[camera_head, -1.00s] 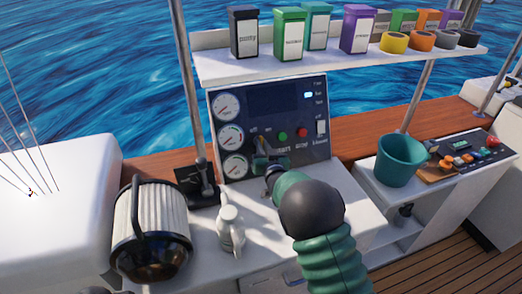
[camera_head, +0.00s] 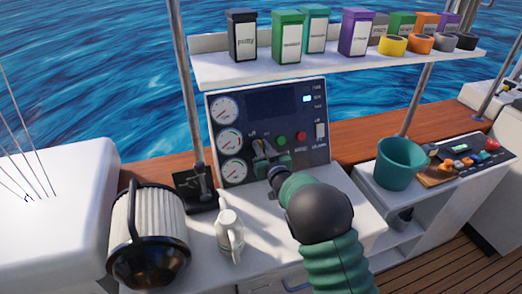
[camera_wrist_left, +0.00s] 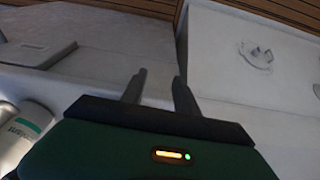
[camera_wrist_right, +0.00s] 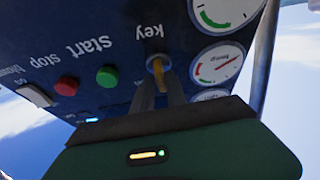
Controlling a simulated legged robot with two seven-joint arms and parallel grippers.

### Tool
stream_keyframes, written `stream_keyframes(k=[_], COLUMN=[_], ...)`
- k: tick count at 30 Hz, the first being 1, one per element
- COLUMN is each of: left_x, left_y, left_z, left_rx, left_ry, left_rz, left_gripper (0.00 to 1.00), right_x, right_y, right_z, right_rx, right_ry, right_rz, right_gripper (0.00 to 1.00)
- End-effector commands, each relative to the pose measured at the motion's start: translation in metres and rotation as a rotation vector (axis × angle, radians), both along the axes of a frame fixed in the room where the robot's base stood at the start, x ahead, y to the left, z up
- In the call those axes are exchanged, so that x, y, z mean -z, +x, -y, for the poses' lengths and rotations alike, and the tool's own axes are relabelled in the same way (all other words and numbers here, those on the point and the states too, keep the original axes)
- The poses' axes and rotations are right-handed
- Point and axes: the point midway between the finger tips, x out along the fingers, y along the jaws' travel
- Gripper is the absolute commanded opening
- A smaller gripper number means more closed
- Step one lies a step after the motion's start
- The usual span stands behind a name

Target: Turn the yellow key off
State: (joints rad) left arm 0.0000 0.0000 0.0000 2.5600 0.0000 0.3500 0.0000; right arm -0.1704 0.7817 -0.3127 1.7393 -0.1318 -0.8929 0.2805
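The yellow key (camera_wrist_right: 160,71) sits in its round switch under the "key" label in the right wrist view. My right gripper (camera_wrist_right: 160,85) has its fingers on both sides of the key, close together with the key in the narrow gap. In the head view my right gripper (camera_head: 262,153) is at the panel (camera_head: 285,101) and largely covers the key. My left gripper (camera_wrist_left: 157,78) is open and empty in the left wrist view, above white surfaces. It is outside the head view.
Green (camera_wrist_right: 107,76) and red (camera_wrist_right: 67,85) buttons and a white rocker switch (camera_wrist_right: 34,96) are beside the key. Gauges (camera_head: 229,140) line the panel's left side. A lever (camera_head: 201,183), white jug (camera_head: 229,232), ribbed filter (camera_head: 148,225) and teal bucket (camera_head: 400,162) stand nearby.

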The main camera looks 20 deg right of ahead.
Motion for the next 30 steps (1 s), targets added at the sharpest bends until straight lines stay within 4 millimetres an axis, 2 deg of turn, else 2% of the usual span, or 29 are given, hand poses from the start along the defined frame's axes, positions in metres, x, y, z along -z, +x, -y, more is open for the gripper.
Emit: stream_keyframes(k=[1,3,14,17,27,30], left_x=[0.0,0.0,0.0,-0.001,-0.002,-0.002], left_y=[0.0,0.0,0.0,0.0,0.0,0.0], left_z=[0.0,0.0,0.0,0.0,0.0,0.0], left_rx=[0.0,0.0,0.0,0.0,0.0,0.0], left_ry=[0.0,0.0,0.0,0.0,0.0,0.0], left_rz=[0.0,0.0,0.0,0.0,0.0,0.0], left_gripper=[0.36,0.36,0.36,0.36,0.36,0.36], right_x=[0.002,0.004,0.007,0.006,-0.001,-0.002], right_y=[-0.001,-0.001,-0.007,-0.024,-0.121,-0.144], right_z=[-0.001,-0.001,-0.001,-0.001,0.004,0.005], right_rx=[-0.001,-0.001,-0.002,-0.001,0.0,-0.001], right_ry=[0.001,0.001,0.001,0.002,0.003,0.002], right_rz=[-0.005,-0.009,-0.017,-0.018,-0.017,-0.016], right_gripper=[0.26,0.33,0.33,0.33,0.33,0.33])
